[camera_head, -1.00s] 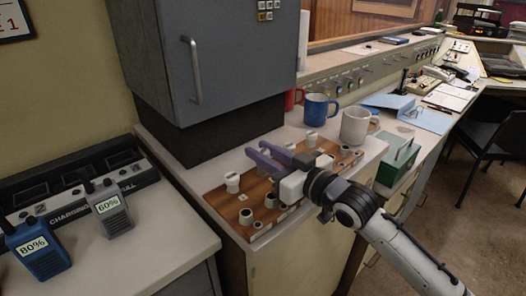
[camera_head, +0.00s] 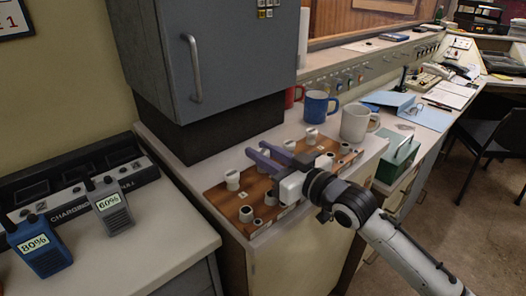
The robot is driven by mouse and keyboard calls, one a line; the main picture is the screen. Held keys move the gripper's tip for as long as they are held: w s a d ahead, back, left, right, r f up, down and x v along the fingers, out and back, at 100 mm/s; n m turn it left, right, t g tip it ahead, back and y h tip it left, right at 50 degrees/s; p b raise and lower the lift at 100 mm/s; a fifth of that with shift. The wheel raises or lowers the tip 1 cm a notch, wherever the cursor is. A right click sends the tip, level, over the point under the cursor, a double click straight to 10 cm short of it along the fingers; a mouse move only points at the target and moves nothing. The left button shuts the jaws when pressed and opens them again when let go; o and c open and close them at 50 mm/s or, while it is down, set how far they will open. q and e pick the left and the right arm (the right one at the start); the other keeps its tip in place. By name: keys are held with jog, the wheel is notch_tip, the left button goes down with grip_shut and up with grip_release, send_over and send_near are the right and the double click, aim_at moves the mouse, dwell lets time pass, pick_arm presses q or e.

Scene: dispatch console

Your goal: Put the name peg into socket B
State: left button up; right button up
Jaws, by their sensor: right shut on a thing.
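A brown wooden board (camera_head: 216,199) with several white round pegs and sockets lies on the counter. My right gripper (camera_head: 258,153), with purple fingers, reaches over the middle of the board from the lower right. It is shut on a small white peg, mostly hidden by the fingers. A white peg (camera_head: 232,180) stands near the board's left end and another (camera_head: 312,137) stands at its back. The letters are too small to read, so I cannot tell which is socket B. My left gripper is not in view.
A blue mug (camera_head: 317,107) and a white mug (camera_head: 355,124) stand behind the board. A green box (camera_head: 398,160) is at its right. A grey cabinet (camera_head: 225,60) overhangs the back left. Two radios stand by a charger at the left.

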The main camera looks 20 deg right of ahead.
jog(key=shift+f, duration=0.6)
dwell(0.7)
jog(key=shift+p, duration=0.35)
